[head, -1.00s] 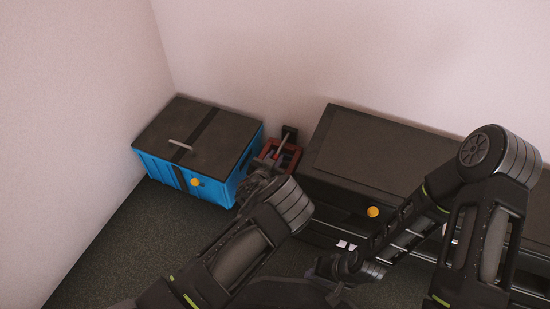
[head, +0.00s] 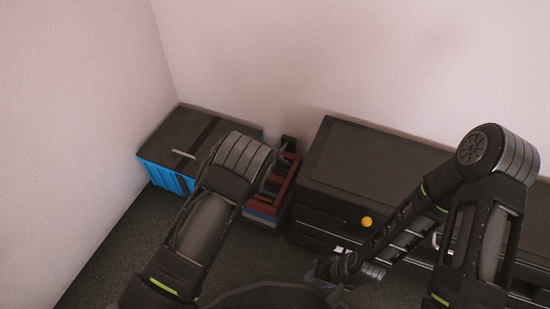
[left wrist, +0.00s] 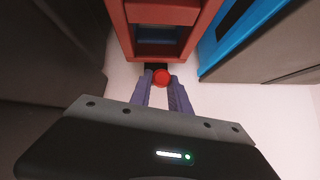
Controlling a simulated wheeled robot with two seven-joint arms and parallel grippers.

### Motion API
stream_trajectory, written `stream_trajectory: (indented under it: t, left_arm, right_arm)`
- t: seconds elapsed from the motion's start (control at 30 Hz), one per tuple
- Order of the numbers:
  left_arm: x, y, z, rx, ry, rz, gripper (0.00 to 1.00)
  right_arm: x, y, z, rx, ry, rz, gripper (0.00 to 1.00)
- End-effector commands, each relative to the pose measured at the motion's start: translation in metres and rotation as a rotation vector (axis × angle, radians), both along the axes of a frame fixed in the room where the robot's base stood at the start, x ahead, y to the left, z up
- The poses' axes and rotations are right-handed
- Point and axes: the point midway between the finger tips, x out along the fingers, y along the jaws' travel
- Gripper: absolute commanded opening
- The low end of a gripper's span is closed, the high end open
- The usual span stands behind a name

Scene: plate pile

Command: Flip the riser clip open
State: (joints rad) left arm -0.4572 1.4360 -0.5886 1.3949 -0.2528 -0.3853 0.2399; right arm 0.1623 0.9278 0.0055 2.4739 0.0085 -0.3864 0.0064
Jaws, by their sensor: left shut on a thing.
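A red frame over blue and dark layers (head: 283,186) stands between the blue box and the black cabinet, with a dark upright piece (head: 288,143) at its back. In the left wrist view the red frame (left wrist: 162,12) is just beyond my fingers. My left gripper (left wrist: 162,84) is shut on a small red round knob (left wrist: 162,77) in front of a dark part at the frame's end. I cannot tell whether this knob belongs to the riser clip. My left arm hides this gripper in the head view. My right gripper (head: 324,271) is low at centre, small and dark; its jaws are unclear.
The blue box (head: 160,176) with a dark lid stands left against the wall, partly behind my left arm. The long black cabinet (head: 365,160) stands right, with a yellow round spot (head: 366,221) on its front. Dark carpet (head: 110,245) lies free at lower left.

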Motion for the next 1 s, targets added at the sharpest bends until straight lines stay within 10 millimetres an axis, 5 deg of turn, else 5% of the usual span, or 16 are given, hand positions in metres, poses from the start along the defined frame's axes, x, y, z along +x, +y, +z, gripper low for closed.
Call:
stream_trajectory:
  t: [0.3,0.93,0.97,1.0]
  left_arm:
    - [0.015,-0.004,0.025,0.056,0.184,0.004,0.00]
    - [0.019,-0.006,0.030,0.083,0.260,0.002,0.00]
    - [0.019,-0.006,0.030,0.083,0.260,0.002,0.24]
    - [0.019,-0.006,0.030,0.083,0.260,0.002,0.27]
  right_arm:
    - [-0.001,0.000,0.004,0.001,0.004,0.001,0.36]
    - [-0.001,0.000,0.001,0.000,0.002,0.001,0.36]
    - [-0.001,0.000,0.001,0.000,0.002,0.001,0.36]
    - [-0.001,0.000,0.001,0.000,0.002,0.001,0.36]
